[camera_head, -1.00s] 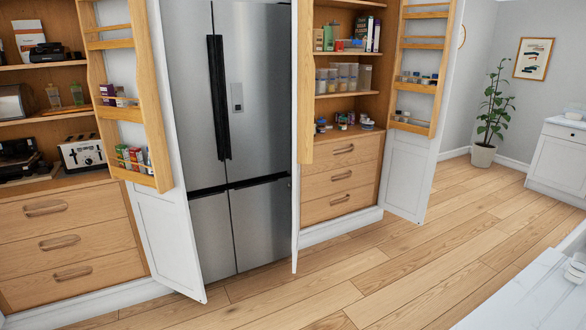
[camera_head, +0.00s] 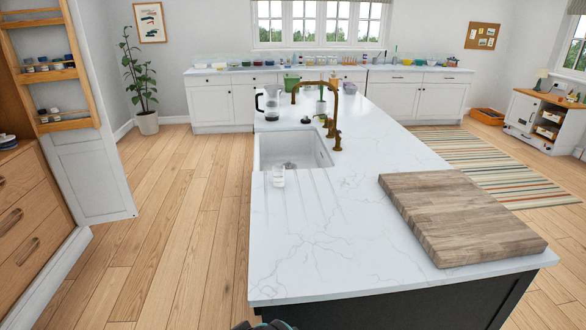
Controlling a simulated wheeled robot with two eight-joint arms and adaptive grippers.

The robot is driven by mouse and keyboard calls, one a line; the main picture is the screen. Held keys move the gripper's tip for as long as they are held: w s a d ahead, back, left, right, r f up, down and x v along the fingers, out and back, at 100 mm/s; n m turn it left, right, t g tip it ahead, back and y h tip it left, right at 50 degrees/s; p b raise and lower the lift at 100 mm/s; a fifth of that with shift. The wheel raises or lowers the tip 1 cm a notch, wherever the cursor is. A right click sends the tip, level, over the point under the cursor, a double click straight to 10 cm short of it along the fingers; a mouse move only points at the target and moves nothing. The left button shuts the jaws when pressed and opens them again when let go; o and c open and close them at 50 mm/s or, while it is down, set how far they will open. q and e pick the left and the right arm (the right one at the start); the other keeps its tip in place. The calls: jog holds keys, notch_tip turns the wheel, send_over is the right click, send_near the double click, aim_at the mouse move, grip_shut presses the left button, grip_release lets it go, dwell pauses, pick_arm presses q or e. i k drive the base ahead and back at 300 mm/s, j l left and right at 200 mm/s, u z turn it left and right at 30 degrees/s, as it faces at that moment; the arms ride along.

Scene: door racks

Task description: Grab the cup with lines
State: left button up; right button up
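Neither gripper can be made out. Only a small dark piece of what may be my own body shows at the bottom edge.
The island also holds a sink (camera_head: 292,150), a brass faucet (camera_head: 335,120), a glass jug (camera_head: 271,104) and a wooden board (camera_head: 460,215). An open cabinet door (camera_head: 90,175) stands at left. Wooden floor (camera_head: 185,210) between it and the island is clear.

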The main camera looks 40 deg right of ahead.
aim_at(279, 176)
jog(key=i+z, duration=0.15)
jog(key=z, duration=0.3)
jog(key=i+j+z, duration=0.1)
jog(key=z, duration=0.4)
jog(key=i+j+z, duration=0.1)
jog(key=z, duration=0.35)
jog(key=j+z, duration=0.25)
jog(key=z, duration=0.2)
jog(key=i+j+z, duration=0.1)
jog(key=z, duration=0.4)
jog(key=i+j+z, duration=0.1)
jog(key=j+z, duration=0.15)
jog(key=i+j+z, duration=0.1)
jog(key=j+z, duration=0.15)
jog(key=j, duration=0.15)
